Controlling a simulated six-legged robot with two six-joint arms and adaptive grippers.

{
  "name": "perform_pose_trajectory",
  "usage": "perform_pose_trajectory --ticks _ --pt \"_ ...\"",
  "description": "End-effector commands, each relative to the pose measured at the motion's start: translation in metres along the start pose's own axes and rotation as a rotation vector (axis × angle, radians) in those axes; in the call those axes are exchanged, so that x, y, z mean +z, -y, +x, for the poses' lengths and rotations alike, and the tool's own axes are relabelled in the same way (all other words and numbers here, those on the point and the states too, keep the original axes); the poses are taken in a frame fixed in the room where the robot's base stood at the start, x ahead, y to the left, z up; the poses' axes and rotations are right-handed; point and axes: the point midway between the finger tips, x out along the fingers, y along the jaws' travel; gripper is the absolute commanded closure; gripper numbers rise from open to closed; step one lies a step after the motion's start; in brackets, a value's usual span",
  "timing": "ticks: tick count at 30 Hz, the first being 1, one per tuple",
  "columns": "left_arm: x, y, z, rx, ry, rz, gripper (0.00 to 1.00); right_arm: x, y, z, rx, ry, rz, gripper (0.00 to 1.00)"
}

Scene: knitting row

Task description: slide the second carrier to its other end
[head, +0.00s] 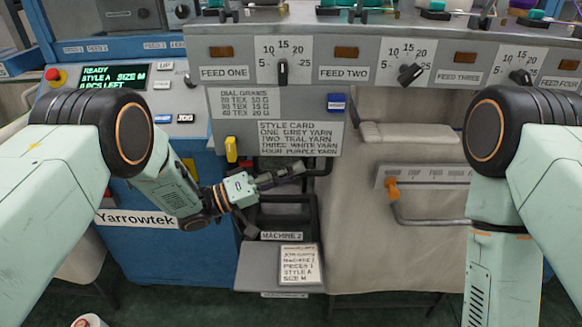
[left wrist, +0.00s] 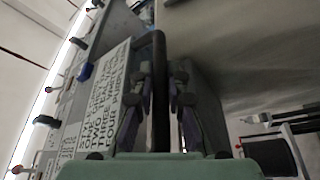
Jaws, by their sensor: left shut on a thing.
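My left gripper (head: 295,170) is at machine 2, just below the style card (head: 300,140). In the left wrist view its two dark fingers stand on either side of a black bent bar (left wrist: 161,95), and it is shut on that bar. In the head view the black bar (head: 326,160) curves down beside the fingertips. Which part is the second carrier cannot be told for certain; the bar's far end and what it joins are hidden. My right arm comes in at the right, with its gripper out of view.
The feed panel with dials (head: 283,72) hangs above my left gripper. A shelf (head: 262,265) with a paper card is below it. To the right, a rail with an orange knob (head: 391,189) stands on a beige covered front. A blue control console (head: 150,100) is at the left.

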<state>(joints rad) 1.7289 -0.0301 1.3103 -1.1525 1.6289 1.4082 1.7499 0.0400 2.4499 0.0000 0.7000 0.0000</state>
Motion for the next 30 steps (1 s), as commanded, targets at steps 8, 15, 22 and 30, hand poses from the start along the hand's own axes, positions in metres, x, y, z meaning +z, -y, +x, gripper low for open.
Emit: perform_pose_trajectory --ticks 8,15,22,30 --pt "0.016 0.019 -0.006 -0.008 0.009 -0.011 1.0 0.0 0.0 0.014 0.0 0.0 0.0 0.6" --pt "0.018 0.021 -0.007 -0.01 0.009 -0.012 1.0 0.0 0.0 0.015 0.0 0.0 0.0 0.6" --pt "0.018 0.021 -0.007 -0.01 0.009 -0.013 1.0 0.0 0.0 0.015 0.0 0.0 0.0 0.6" --pt "0.015 0.02 -0.006 -0.005 0.006 -0.008 0.64 0.0 0.0 0.015 0.0 0.0 0.0 0.6"
